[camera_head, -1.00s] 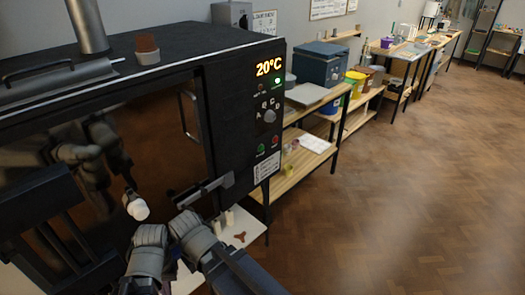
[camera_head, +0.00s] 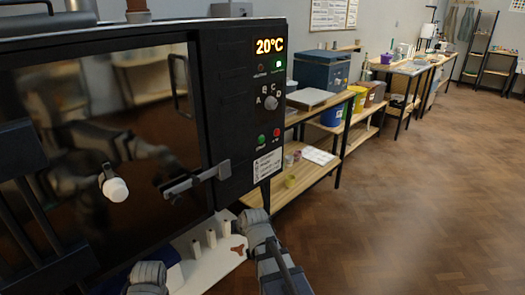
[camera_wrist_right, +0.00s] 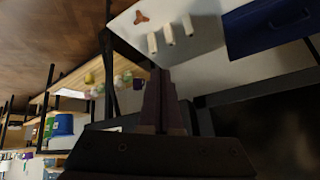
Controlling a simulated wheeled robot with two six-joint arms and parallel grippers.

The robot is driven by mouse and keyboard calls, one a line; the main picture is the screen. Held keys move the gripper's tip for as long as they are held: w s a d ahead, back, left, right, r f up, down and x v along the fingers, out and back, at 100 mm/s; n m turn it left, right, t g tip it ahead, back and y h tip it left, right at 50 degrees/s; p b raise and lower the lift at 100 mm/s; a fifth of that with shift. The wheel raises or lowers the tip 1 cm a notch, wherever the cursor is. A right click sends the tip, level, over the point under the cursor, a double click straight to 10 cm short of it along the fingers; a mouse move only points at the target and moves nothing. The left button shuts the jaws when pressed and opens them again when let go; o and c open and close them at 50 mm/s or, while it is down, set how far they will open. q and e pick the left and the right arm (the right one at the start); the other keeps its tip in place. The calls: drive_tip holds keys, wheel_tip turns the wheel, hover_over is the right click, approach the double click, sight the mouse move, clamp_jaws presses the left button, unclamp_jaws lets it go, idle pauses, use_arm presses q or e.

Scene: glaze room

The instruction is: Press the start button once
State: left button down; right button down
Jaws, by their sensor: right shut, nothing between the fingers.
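The kiln's control panel (camera_head: 240,95) faces me in the head view. My right gripper (camera_wrist_right: 162,73) is shut and empty in the right wrist view. Neither button shows in that view, and nothing touches the buttons in the head view. My left gripper is out of view; only part of my left arm shows at the bottom.
Wooden shelves (camera_head: 310,178) stand to the right; open floor lies beyond.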

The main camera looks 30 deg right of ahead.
sight(262, 140)
drive_tip(key=w+d+r+m+t+h, duration=0.35)
drive_tip(key=w+d+r+t, duration=0.25)
drive_tip(key=w+d+r, duration=0.35)
drive_tip(key=s+d+r+m+t+h, duration=0.2)
drive_tip(key=d+r+m+t+h, duration=0.2)
drive_tip(key=d+r, duration=0.7)
drive_tip(key=shift+s+d+m, duration=0.25)
drive_tip(key=shift+d+m, duration=0.35)
drive_tip(key=shift+m, duration=0.05)
drive_tip(key=shift+w+h, duration=0.1)
drive_tip(key=shift+h, duration=0.15)
drive_tip(key=w+a, duration=0.3)
drive_tip(key=w, duration=0.5)
drive_tip(key=shift+w+a, duration=0.1)
drive_tip(key=shift+w, duration=0.1)
idle(0.5)
drive_tip(key=shift+w+a, duration=0.1)
drive_tip(key=shift+w, duration=0.15)
